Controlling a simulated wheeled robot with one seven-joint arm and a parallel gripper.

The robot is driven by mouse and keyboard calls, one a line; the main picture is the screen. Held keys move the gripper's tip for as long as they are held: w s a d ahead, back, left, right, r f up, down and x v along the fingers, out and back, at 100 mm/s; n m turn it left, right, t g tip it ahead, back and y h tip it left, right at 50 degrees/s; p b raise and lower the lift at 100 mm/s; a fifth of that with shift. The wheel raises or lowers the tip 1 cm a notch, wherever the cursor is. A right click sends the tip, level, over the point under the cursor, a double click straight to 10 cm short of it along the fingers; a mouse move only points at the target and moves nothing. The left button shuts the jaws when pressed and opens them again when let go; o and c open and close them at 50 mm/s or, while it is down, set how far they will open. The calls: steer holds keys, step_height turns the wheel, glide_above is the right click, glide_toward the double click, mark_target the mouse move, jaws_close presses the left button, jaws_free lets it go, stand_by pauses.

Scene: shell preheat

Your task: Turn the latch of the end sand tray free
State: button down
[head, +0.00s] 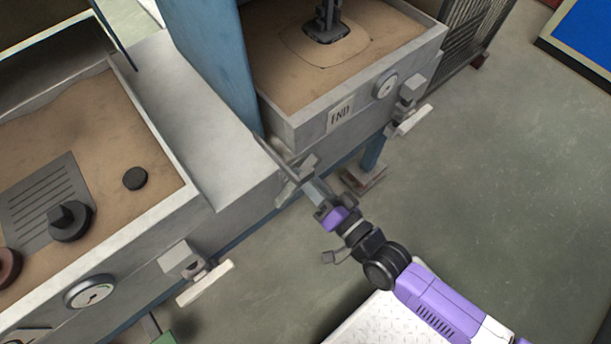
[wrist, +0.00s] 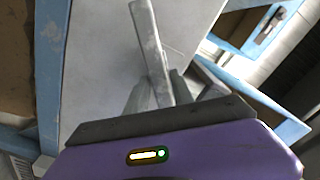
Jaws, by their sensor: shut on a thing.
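The end sand tray (head: 310,118) stands at the upper middle of the head view, with an END label and a round dial on its front wall. My gripper (head: 296,180) is at the tray's lower left front corner, shut on the latch's grey lever (head: 268,150). In the wrist view the lever (wrist: 148,40) runs up and slightly left from between the fingers (wrist: 168,92), over a pale grey surface. The fingers hide the lever's near end, and I cannot see its pivot clearly.
A second latch with a pale handle (head: 413,120) is on the end tray's right front. Another sand tray (head: 110,250) stands at the left, with its own dial and latch (head: 190,265). A blue panel (head: 210,60) rises beside the end tray. Open floor (head: 520,190) lies to the right.

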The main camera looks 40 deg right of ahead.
steer(key=shift+d+f+m+b, duration=0.1)
steer(key=shift+f+m+b, duration=0.2)
steer(key=shift+m, duration=0.95)
steer(key=shift+d+f+m+b, duration=0.1)
steer(key=shift+f+m+b, duration=0.25)
steer(key=shift+m, duration=0.95)
steer(key=shift+d+f+m+b, duration=0.15)
steer(key=shift+m+b, duration=0.3)
steer(key=shift+m, duration=0.8)
steer(key=c, duration=1.2)
jaws_free()
steer(key=shift+c, duration=0.2)
steer(key=s, duration=0.8)
